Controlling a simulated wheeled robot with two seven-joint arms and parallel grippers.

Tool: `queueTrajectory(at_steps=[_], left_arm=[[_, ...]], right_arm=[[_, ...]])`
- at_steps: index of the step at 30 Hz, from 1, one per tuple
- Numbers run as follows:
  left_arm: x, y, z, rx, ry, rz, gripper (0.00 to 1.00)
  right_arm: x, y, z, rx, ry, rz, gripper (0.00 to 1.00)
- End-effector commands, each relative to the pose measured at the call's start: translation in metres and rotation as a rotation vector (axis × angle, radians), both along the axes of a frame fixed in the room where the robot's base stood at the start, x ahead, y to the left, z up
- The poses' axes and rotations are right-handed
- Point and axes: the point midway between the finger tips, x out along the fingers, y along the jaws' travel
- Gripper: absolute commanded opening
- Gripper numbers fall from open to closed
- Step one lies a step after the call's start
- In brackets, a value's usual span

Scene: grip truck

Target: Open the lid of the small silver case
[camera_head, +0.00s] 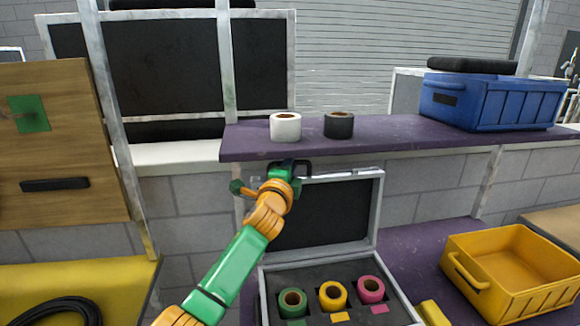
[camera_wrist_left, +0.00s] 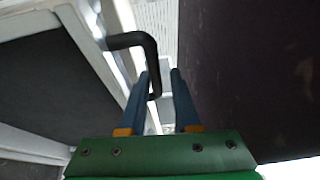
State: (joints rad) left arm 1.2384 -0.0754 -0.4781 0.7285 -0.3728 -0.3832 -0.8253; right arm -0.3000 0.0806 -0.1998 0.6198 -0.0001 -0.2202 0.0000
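The small silver case (camera_head: 262,290) sits on the lower purple shelf, with its silver-framed, dark-lined lid (camera_head: 325,212) standing up at its back. Rolls of green, yellow and pink tape lie in its dark insert. My left gripper (camera_head: 298,168) is at the lid's top left edge, below the upper shelf, beside a black handle. In the left wrist view the blue fingers of this gripper (camera_wrist_left: 160,82) are apart, with the end of the bent black handle (camera_wrist_left: 135,40) showing between them, close to the left finger. I cannot tell whether they touch. My right gripper is not in view.
The upper purple shelf (camera_head: 390,140) is just above my left gripper and bears a white tape roll (camera_head: 286,127), a dark roll (camera_head: 338,125) and a blue crate (camera_head: 490,102). A yellow bin (camera_head: 460,258) stands right of the case. A wooden panel (camera_head: 60,150) is at left.

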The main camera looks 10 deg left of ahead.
Motion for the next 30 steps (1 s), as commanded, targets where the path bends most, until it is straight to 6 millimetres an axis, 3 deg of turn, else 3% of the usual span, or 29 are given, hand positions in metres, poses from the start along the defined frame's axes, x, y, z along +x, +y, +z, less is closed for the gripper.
queueTrajectory(at_steps=[8, 21, 30], left_arm=[[-0.015, 0.004, -0.001, -0.003, -0.005, 0.005, 0.30], [-0.065, 0.008, -0.006, 0.000, 0.000, 0.000, 0.30], [-0.070, 0.008, -0.004, 0.001, 0.000, 0.000, 0.30]], right_arm=[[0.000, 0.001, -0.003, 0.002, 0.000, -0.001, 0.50], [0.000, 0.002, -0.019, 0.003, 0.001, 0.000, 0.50], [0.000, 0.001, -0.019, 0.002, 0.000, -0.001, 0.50]])
